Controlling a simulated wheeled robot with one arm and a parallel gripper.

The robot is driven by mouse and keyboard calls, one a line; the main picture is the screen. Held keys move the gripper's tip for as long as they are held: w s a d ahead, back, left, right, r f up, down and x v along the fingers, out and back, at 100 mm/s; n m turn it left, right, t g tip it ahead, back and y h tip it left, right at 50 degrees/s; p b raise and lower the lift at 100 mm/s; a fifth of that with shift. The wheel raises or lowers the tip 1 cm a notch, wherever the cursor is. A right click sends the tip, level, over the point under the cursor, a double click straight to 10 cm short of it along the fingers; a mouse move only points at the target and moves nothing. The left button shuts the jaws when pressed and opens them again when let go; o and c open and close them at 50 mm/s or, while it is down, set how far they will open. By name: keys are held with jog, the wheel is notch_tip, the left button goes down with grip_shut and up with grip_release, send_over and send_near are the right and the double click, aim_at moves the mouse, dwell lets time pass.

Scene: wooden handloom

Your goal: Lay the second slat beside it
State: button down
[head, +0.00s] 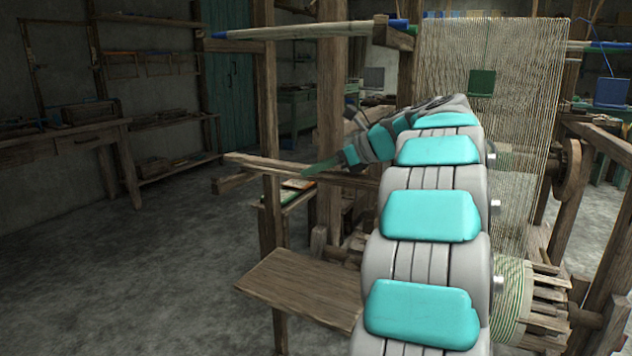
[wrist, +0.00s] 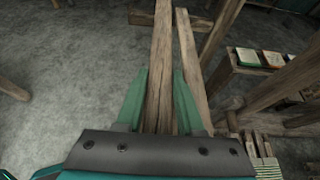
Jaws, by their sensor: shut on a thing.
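My gripper (wrist: 161,84) has two green fingers, seen from above in the wrist view. They are shut on a long wooden slat (wrist: 161,50) that runs away from me between them. Another long wooden piece (wrist: 189,50) lies just right of it, with a narrow gap widening toward me; I cannot tell if it is the first slat or a loom rail. The slat's near end is hidden under my gripper.
The loom's warp threads (head: 500,90) hang behind my arm. A wooden bench seat (head: 300,285) stands below. A low shelf (wrist: 234,72) with coloured pieces lies right in the wrist view. Upright posts (head: 270,210) stand close to the gripper. The floor at left is clear.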

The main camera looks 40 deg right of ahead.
jog(key=shift+f, duration=1.7)
jog(key=c, duration=0.5)
grip_release()
jog(key=shift+f, duration=0.15)
send_near(342, 172)
jog(key=x, duration=0.5)
jog(key=shift+a, duration=0.1)
